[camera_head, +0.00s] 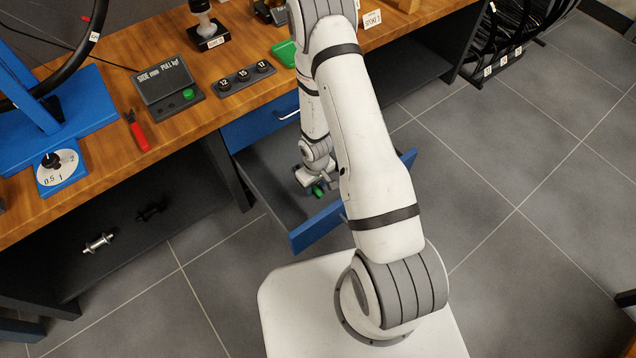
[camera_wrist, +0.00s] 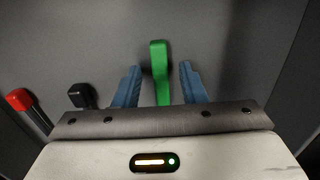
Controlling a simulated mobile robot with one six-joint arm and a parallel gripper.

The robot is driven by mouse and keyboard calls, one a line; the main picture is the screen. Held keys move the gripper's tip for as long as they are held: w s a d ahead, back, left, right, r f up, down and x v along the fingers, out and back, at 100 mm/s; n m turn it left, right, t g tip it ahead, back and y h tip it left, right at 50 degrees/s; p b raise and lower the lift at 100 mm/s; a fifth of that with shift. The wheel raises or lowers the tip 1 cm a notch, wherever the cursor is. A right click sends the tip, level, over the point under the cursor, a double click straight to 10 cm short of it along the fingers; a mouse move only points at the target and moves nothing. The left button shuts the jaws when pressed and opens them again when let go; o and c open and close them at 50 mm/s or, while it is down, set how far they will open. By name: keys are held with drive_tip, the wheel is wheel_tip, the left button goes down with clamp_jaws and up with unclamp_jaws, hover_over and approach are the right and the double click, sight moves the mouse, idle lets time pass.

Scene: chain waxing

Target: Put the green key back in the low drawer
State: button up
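The green key (camera_wrist: 160,62) is between the two blue fingers of my gripper (camera_wrist: 160,70) in the wrist view, with a gap on each side. My gripper is open. The key also shows as a small green patch (camera_head: 318,190) in the head view, by my gripper (camera_head: 313,184). The low drawer (camera_head: 318,227) is pulled out, with its blue front toward me. My gripper is down inside it. The key appears to be at the grey drawer floor; I cannot tell whether it touches it.
A tool with a red end (camera_wrist: 20,100) and a black-ended one (camera_wrist: 82,95) lie left of my gripper. A closed blue drawer (camera_head: 262,124) is above the low drawer. The wooden bench top (camera_head: 215,75) carries a gauge box (camera_head: 165,85), a red-handled tool (camera_head: 137,132) and a socket tray (camera_head: 243,83).

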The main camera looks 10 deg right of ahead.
wheel_tip(320, 180, up, 35)
drive_tip(key=d+m+p, duration=0.2)
drive_tip(key=p, duration=0.9)
drive_tip(key=s+r+m+t, duration=0.1)
drive_tip(key=s+r+m, duration=0.1)
drive_tip(key=s+r, duration=1.3)
wheel_tip(320, 180, up, 3)
drive_tip(key=shift+s+d+r+m, duration=0.15)
drive_tip(key=shift+s+r+m, duration=0.05)
drive_tip(key=shift+s+m, duration=0.1)
drive_tip(key=shift+r, duration=0.1)
